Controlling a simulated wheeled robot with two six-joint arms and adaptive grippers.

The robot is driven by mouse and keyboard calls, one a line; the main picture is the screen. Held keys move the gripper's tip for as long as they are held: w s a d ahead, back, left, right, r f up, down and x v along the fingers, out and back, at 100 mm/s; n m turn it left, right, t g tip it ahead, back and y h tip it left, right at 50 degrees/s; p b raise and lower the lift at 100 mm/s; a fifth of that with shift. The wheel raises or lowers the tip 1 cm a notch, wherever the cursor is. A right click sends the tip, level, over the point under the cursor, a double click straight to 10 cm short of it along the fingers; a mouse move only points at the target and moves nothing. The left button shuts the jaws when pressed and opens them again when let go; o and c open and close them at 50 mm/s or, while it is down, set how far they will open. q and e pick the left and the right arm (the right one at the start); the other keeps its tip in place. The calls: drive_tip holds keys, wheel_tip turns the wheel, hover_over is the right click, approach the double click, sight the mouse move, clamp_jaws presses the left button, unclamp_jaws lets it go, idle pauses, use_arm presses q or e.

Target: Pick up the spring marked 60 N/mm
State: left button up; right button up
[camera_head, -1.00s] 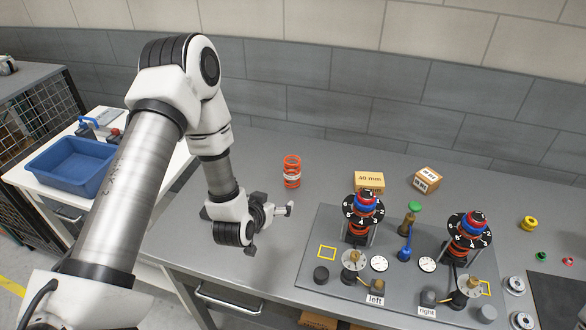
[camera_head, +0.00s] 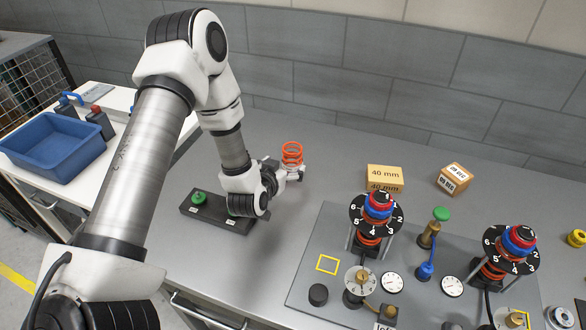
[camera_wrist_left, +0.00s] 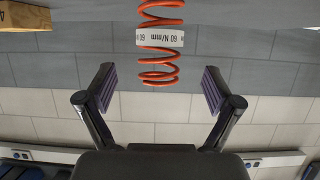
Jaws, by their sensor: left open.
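The orange coil spring (camera_head: 291,154) stands upright on the grey bench, to the left of the 40 mm box. In the left wrist view the spring (camera_wrist_left: 160,79) carries a white band reading 60 N/mm, shown upside down. My right gripper is not in view.
A fixture plate (camera_head: 312,285) with dials and two numbered spring towers fills the right front. A 40 mm box (camera_head: 385,174) and another small box (camera_head: 455,177) stand behind it. A blue bin (camera_head: 50,155) is far left.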

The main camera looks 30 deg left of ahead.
sight(289, 161)
use_arm(q)
drive_tip(key=shift+x, duration=0.8)
drive_tip(key=shift+w+p, duration=0.4)
drive_tip(key=shift+p, duration=0.05)
drive_tip(key=shift+p+x, duration=0.85)
drive_tip(key=shift+x, duration=1.4)
drive_tip(key=shift+f, duration=0.3)
drive_tip(key=shift+s+r, duration=0.15)
drive_tip(key=c, duration=1.6)
